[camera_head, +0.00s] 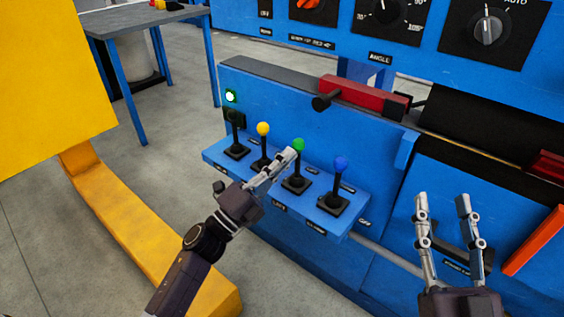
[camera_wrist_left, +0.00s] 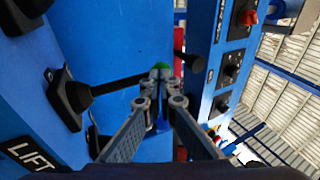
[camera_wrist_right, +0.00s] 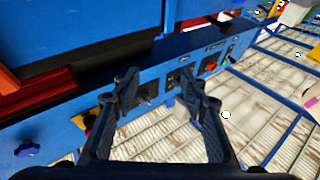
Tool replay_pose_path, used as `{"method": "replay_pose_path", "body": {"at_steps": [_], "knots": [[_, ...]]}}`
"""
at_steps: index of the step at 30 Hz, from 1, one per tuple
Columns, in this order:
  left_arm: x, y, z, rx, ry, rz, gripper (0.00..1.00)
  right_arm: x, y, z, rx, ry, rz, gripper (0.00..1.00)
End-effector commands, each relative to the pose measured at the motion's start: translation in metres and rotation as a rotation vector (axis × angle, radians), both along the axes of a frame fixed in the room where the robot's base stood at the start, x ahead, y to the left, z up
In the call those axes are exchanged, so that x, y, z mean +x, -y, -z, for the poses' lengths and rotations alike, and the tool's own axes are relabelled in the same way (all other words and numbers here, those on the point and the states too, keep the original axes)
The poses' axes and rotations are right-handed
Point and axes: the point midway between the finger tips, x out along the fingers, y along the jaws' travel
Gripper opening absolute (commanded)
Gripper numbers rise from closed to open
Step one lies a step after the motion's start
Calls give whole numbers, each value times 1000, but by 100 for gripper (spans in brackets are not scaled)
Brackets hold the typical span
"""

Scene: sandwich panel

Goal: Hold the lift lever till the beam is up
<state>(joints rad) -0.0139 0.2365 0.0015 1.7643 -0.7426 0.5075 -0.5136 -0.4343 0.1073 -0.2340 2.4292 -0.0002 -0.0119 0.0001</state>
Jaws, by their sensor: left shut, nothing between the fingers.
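The lift lever is the green-knobbed lever (camera_head: 299,144) on the blue shelf, third from the left. In the left wrist view, its green knob (camera_wrist_left: 161,66) shows just beyond my fingertips, with its black shaft and base near the LIFT label (camera_wrist_left: 30,155). My left gripper (camera_head: 291,153) is shut, its fingertips right beside the knob; I cannot tell whether they touch it. The left gripper (camera_wrist_left: 160,88) holds nothing. My right gripper (camera_head: 442,196) is open and empty in front of the blue panel at the right. I cannot tell which part is the beam.
A black-knobbed lever (camera_head: 235,116), a yellow one (camera_head: 263,129) and a blue one (camera_head: 341,163) flank it closely. A green lamp (camera_head: 231,96) glows at the left. A red bar (camera_head: 362,95) lies above.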

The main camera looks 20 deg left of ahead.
Motion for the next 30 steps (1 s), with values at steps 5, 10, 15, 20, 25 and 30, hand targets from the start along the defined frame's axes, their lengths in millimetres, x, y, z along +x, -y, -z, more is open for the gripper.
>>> {"method": "replay_pose_path", "body": {"at_steps": [5, 10, 15, 20, 25, 30], "knots": [[0, 0, 0, 0, 0, 0, 0, 0, 0, 0, 0, -1, 0, 40], [1, 0, -2, 3, -7, 1, 0, 6, 1, 15, -22, -80, 6, 40], [2, 1, -3, 8, -22, 1, 0, 13, 3, 49, -63, -235, 14, 40], [4, 2, -4, 13, -36, 2, 0, 14, 7, 82, -102, -382, 23, 40], [6, 2, -4, 18, -52, 2, 0, 9, 14, 118, -142, -540, 33, 40], [7, 3, -5, 23, -67, 2, 0, -3, 21, 152, -181, -698, 42, 40]]}}
